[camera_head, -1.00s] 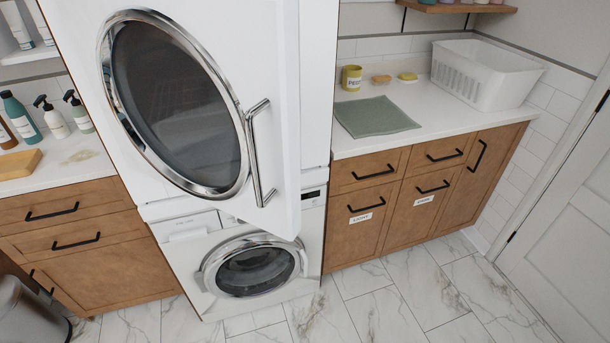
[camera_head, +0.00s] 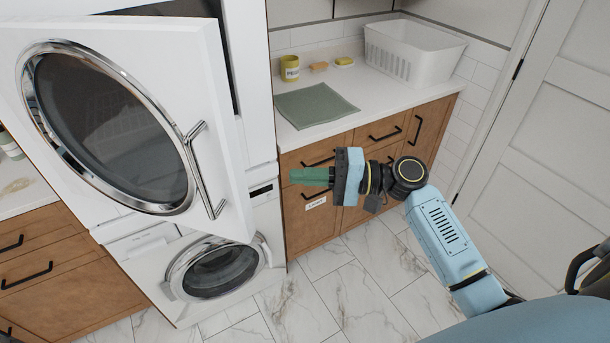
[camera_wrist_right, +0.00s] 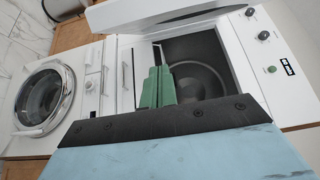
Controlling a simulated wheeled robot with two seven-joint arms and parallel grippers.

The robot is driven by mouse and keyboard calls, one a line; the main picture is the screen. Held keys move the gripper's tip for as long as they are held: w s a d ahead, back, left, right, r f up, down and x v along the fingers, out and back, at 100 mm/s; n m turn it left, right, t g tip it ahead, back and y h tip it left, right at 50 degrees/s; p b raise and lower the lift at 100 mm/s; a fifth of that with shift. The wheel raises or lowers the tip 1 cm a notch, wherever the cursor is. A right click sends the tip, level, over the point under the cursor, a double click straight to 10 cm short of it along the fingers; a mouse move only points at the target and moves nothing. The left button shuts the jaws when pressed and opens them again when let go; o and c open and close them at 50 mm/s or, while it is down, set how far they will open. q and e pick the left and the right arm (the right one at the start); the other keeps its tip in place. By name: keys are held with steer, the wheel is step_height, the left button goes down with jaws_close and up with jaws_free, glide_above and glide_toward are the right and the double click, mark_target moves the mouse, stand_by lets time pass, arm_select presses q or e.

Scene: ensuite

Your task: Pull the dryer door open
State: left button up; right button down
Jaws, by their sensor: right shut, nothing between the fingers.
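The dryer is the upper white machine (camera_head: 256,95). Its white door (camera_head: 205,75), with a round dark window in a chrome ring (camera_head: 105,125), stands ajar at the left of the head view. A chrome bar handle (camera_head: 205,170) is on the door's right side. My right gripper (camera_head: 295,176) is shut and empty, to the right of the handle and apart from it. In the right wrist view its green fingers (camera_wrist_right: 158,75) are together before the open dryer drum (camera_wrist_right: 197,75). My left gripper is not in view.
A washer (camera_head: 215,268) with a round door stands below the dryer. Wooden cabinets (camera_head: 310,222) with black handles are right of it, behind my right arm. A white basket (camera_head: 412,52) and green cloth (camera_head: 315,105) lie on the counter. Marble floor (camera_head: 330,290) is clear in front.

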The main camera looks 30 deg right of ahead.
steer(key=a+p, duration=0.3)
steer(key=a, duration=0.5)
steer(key=shift+w+a, duration=0.35)
steer(key=shift+s, duration=0.1)
